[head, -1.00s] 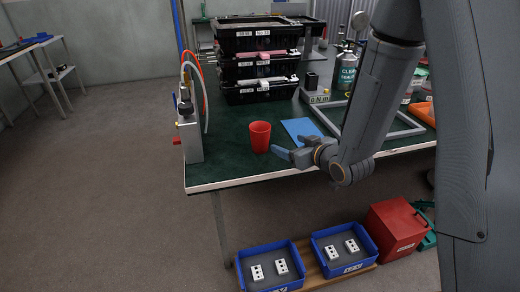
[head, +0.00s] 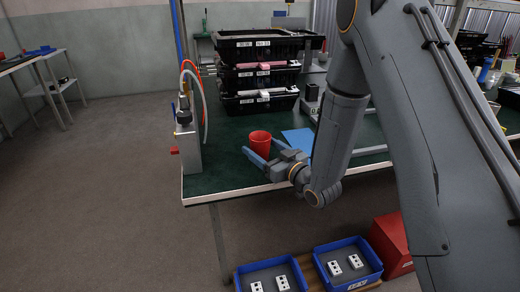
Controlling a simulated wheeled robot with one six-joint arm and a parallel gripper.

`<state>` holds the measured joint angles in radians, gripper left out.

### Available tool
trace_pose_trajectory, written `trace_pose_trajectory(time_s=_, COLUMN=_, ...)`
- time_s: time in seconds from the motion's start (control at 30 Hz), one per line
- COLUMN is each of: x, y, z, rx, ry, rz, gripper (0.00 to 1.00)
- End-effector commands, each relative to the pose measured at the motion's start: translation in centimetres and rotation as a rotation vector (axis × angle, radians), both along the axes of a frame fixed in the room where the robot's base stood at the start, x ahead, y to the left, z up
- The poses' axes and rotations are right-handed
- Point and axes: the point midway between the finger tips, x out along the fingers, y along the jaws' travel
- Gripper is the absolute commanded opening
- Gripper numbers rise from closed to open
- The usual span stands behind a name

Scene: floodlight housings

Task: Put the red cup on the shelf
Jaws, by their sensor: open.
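The red cup (head: 260,142) stands upright on the green workbench top (head: 222,178), near its front left corner. My gripper (head: 260,152) is open, with blue fingers. One finger lies in front of the cup and the other is to its right, partly behind my wrist. The fingers are close to the cup; I cannot tell whether they touch it. No place is clearly marked as the task's shelf; a small rack with a lower shelf (head: 50,88) stands at the far left.
Black stacked trays (head: 260,75) stand behind the cup. A grey fixture with hoses (head: 187,145) stands to its left. A blue sheet (head: 300,141) lies to its right. Blue bins (head: 272,268) and a red box (head: 390,245) are below the bench. The floor at left is clear.

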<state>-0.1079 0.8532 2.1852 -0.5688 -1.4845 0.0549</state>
Motion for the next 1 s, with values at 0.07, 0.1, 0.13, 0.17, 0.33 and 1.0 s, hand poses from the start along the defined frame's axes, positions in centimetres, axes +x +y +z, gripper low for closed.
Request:
trace_pose_trajectory(time_s=0.07, x=0.59, y=0.48, z=0.03, rx=0.001, ry=-0.001, rz=0.000, gripper=0.70)
trace_pose_trajectory(time_s=0.1, x=0.75, y=0.58, z=0.01, rx=0.000, ry=0.000, rz=0.000, gripper=0.70)
trace_pose_trajectory(time_s=0.13, x=0.83, y=0.63, z=-0.01, rx=0.000, ry=0.001, rz=-0.001, gripper=0.70)
trace_pose_trajectory(time_s=0.17, x=0.88, y=0.65, z=-0.02, rx=0.000, ry=0.001, rz=-0.001, gripper=0.70)
trace_pose_trajectory(time_s=0.33, x=0.89, y=0.63, z=-0.04, rx=0.000, ry=0.001, rz=-0.002, gripper=0.70)
trace_pose_trajectory(time_s=1.0, x=0.88, y=0.64, z=0.54, rx=0.000, ry=0.000, rz=-0.001, gripper=0.23)
